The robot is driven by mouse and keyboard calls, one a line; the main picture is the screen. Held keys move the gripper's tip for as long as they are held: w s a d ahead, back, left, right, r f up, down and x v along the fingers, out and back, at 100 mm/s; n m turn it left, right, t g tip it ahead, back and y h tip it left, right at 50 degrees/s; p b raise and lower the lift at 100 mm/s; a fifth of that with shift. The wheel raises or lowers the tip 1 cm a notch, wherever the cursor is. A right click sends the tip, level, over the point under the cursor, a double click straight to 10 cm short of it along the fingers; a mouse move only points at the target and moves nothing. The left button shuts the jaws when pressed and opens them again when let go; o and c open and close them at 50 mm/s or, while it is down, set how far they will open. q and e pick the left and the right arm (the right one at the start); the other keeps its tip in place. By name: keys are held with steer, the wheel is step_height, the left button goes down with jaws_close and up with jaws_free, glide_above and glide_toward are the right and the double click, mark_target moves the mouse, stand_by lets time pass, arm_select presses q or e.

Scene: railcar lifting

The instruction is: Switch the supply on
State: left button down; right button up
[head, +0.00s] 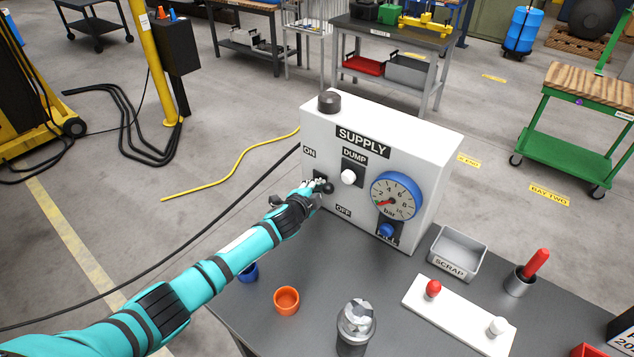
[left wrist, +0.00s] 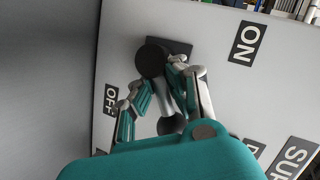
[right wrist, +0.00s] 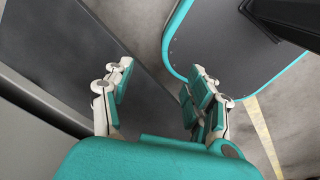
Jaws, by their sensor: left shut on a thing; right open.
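The white supply box (head: 425,150) stands on the grey bench, with a SUPPLY label on its front. Its black-knobbed lever (head: 328,187) is at the left of that face, between the ON label (head: 309,152) and the OFF label (head: 343,211). My left gripper (head: 318,188) is shut on the lever. The left wrist view shows its fingers (left wrist: 160,95) close around it below the black knob (left wrist: 152,57). The fingers partly hide the lever, and its exact tilt is hard to tell. My right gripper (right wrist: 155,90) is open and empty, seen only in the right wrist view.
The box also has a white DUMP knob (head: 348,177), a blue-rimmed pressure gauge (head: 396,196) and a blue knob (head: 386,230). A scrap tray (head: 458,252), an orange cup (head: 286,300), a metal part (head: 356,322) and a white plate with knobs (head: 455,318) occupy the bench.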

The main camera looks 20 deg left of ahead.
arm_select(q)
steer(key=shift+a+n+g+h+p, duration=0.1)
steer(key=shift+n+g+h+p, duration=0.3)
steer(key=shift+p, duration=0.3)
steer(key=shift+f, duration=0.1)
steer(key=shift+s+n, duration=0.1)
steer(key=shift+n, duration=0.2)
steer(key=shift+f, duration=0.1)
steer(key=c, duration=1.3)
jaws_free()
steer(key=shift+r, duration=0.2)
steer(key=shift+c, duration=0.2)
steer(key=shift+r, duration=0.1)
steer(key=v, duration=1.2)
steer(key=shift+a, duration=0.1)
